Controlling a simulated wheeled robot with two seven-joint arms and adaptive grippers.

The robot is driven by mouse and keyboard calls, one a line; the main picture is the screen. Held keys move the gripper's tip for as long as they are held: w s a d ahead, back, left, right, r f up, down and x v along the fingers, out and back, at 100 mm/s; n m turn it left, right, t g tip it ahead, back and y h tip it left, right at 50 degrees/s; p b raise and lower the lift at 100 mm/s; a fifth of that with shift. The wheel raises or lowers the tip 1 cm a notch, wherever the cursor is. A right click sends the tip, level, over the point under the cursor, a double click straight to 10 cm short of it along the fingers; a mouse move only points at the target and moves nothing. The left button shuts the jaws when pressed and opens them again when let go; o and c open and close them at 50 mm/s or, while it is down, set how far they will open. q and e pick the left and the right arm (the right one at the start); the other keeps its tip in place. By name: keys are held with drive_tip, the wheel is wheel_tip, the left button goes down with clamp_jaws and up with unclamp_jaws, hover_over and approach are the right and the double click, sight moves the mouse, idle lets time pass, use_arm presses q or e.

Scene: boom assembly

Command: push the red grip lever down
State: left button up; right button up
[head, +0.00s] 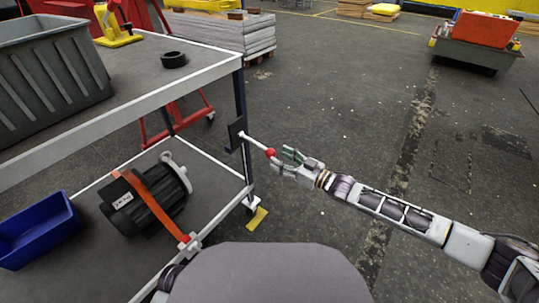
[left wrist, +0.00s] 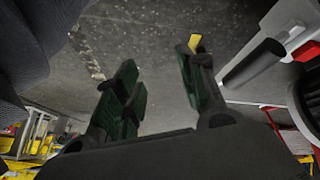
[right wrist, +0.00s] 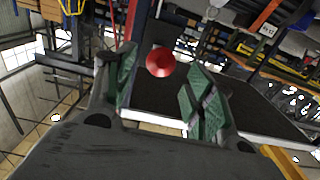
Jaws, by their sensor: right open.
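The grip lever (head: 255,144) is a pale rod with a red ball knob (head: 270,153) at its end. It slopes down to the right from a dark bracket on the cart's corner post. My right gripper (head: 286,160) is beside the knob, on its right. In the right wrist view the red knob (right wrist: 160,62) shows between the two spread fingers, and the jaws are open. I cannot tell whether a finger touches it. My left gripper (left wrist: 156,62) shows in its own wrist view with fingers apart and nothing between them; its fingers are not clear in the head view.
The two-shelf cart (head: 120,110) stands at left, with a grey crate (head: 50,75) and a black ring (head: 174,60) on top. A motor (head: 145,197) with an orange strap and a blue bin (head: 38,230) are on the lower shelf. Floor right of the cart is open.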

sight(275, 156)
drive_tip(key=b+x, duration=0.1)
drive_tip(key=x, duration=0.2)
drive_tip(key=shift+w+a, duration=0.15)
drive_tip(key=shift+a, duration=0.15)
drive_tip(key=shift+w+a, duration=0.4)
drive_tip(key=shift+a, duration=0.1)
drive_tip(key=shift+w+a+b, duration=0.2)
drive_tip(key=shift+a+b, duration=0.1)
drive_tip(key=shift+b, duration=0.05)
use_arm(q)
drive_tip(key=shift+t+h, duration=0.3)
drive_tip(key=shift+t, duration=0.1)
drive_tip(key=f, duration=0.4)
drive_tip(key=shift+d, duration=0.35)
use_arm(e)
clamp_jaws()
